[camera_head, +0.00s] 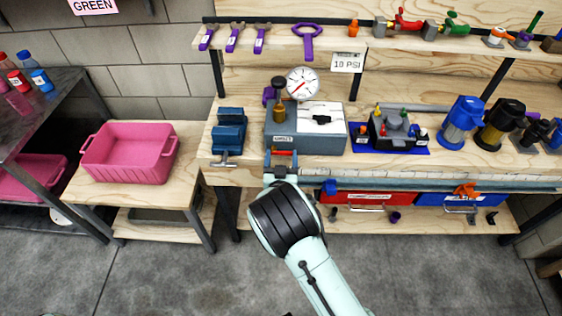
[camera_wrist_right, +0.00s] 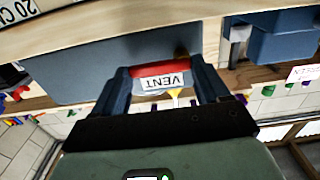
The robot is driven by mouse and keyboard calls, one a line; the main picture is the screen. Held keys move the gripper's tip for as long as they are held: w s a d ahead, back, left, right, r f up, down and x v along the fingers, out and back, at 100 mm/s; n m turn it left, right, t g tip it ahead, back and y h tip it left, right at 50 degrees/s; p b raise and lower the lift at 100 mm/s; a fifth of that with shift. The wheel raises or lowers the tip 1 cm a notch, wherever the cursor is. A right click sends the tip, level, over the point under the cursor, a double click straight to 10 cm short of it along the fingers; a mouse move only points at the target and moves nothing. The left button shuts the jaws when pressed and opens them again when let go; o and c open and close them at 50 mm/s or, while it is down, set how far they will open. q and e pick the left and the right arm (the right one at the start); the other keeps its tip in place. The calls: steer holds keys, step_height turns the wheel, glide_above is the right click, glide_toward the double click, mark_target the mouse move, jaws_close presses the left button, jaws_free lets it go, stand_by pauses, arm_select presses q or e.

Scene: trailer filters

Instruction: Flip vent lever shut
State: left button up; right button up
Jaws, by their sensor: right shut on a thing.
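The red vent lever (camera_head: 284,153) is on the front left of a grey test box (camera_head: 334,139) on the bench. My right gripper (camera_head: 281,160) reaches it from the front. In the right wrist view the red lever (camera_wrist_right: 166,68) lies between the two dark fingers of my right gripper (camera_wrist_right: 165,72), which is shut on it. A white VENT label (camera_wrist_right: 160,82) shows upside down beside the lever. The lever's pivot is hidden. My left gripper is not in view.
A round gauge (camera_head: 302,84) stands on the box near a 10 PSI sign (camera_head: 347,62). A blue vise (camera_head: 229,131) is close on the left. A blue tray of parts (camera_head: 389,149) is on the right. A pink bin (camera_head: 130,152) sits on a side table.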

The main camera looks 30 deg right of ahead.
stand_by(0.3)
steer(key=o, duration=1.1)
steer(key=shift+c, duration=0.2)
steer(key=v, duration=1.3)
steer(key=shift+s+a, duration=0.15)
steer(key=shift+f, duration=0.1)
